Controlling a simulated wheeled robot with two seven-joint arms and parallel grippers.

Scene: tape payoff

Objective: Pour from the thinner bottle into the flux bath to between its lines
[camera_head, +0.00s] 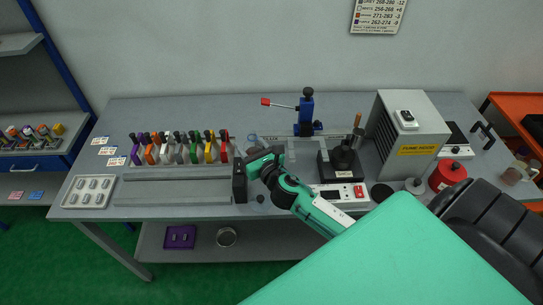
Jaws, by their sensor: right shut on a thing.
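My right gripper (243,178) reaches in from the lower right over the middle of the bench. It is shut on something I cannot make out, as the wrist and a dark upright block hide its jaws. A small blue-grey rounded thing (252,140) shows just behind it, too small to name. I cannot tell for sure which thing is the thinner bottle or the flux bath. A black pot-like unit (344,158) stands right of the gripper, and a small grey container (415,185) stands further right. No fill lines or liquid level can be read. My left gripper is not in view.
A pale tray (88,191) lies at the bench's left end.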

